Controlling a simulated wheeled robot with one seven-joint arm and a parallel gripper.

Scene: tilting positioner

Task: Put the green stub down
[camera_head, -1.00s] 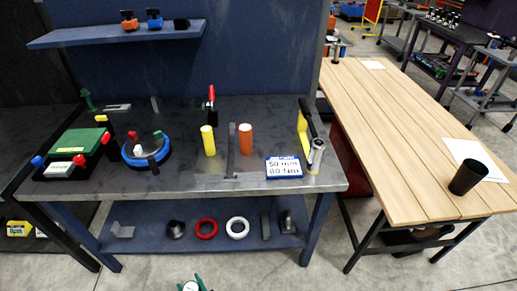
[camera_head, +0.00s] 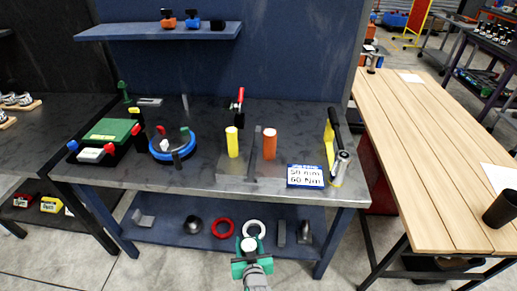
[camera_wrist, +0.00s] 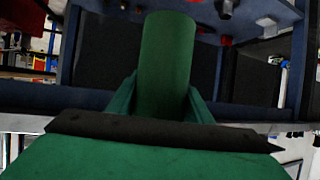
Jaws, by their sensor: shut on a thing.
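My gripper (camera_head: 250,256) shows at the bottom of the head view, in front of the steel-topped bench (camera_head: 215,182) and its lower shelf. In the wrist view its green fingers are shut on the green stub (camera_wrist: 165,62), a plain green cylinder. The stub sticks out past the fingertips, and its lower part is hidden by the gripper. In the head view a round pale end shows between the fingers. The stub is held clear of the bench top.
A yellow cylinder (camera_head: 232,142) and an orange cylinder (camera_head: 269,144) stand upright on the bench. A blue-ringed round device (camera_head: 172,146), a green box (camera_head: 108,132) and a blue-white sign (camera_head: 305,176) are also there. Rings (camera_head: 222,228) lie on the lower shelf. A wooden table (camera_head: 430,150) is at right.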

